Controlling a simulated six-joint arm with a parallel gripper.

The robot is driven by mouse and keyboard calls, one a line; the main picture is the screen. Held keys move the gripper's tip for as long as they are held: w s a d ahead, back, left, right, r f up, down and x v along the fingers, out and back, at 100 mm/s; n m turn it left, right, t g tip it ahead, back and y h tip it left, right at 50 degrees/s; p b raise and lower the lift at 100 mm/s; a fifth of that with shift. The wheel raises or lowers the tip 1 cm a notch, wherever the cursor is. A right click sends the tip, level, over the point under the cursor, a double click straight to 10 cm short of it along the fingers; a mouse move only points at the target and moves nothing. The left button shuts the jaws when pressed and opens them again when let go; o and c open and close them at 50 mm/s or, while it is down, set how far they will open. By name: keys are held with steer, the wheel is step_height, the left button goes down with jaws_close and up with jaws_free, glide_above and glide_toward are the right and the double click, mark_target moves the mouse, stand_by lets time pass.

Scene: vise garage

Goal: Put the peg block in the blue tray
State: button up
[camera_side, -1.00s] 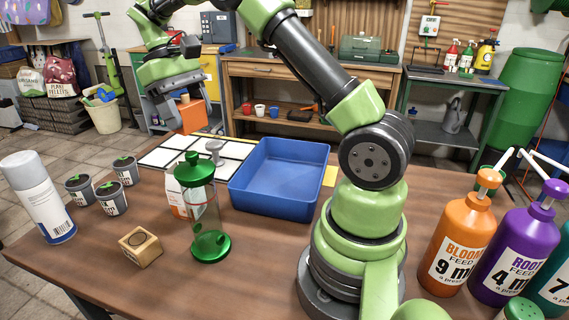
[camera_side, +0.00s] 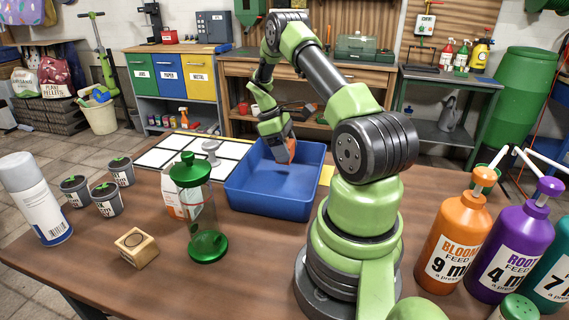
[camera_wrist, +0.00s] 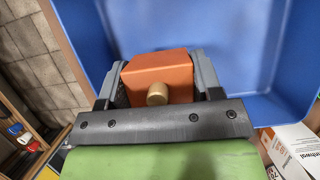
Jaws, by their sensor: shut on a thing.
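The peg block is an orange block (camera_wrist: 160,70) with a round wooden peg on one face, seen in the wrist view. My gripper (camera_wrist: 160,82) is shut on it, with a grey finger on each side. In the side view my gripper (camera_side: 284,148) points down over the blue tray (camera_side: 270,200), and part of the orange block (camera_side: 291,150) shows at its fingers. The block is at the tray's far part, inside its outline. I cannot tell whether it touches the tray floor. The wrist view also shows the tray's blue walls around the block.
A white grid board (camera_side: 178,153) lies behind the jar. Small pots (camera_side: 106,199) and a spray can (camera_side: 38,200) are at the left. Pump bottles (camera_side: 455,242) stand at the right.

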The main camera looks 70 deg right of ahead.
mark_target(285, 175)
steer(key=shift+f, duration=2.4)
steer(key=shift+f, duration=0.15)
steer(key=o, duration=1)
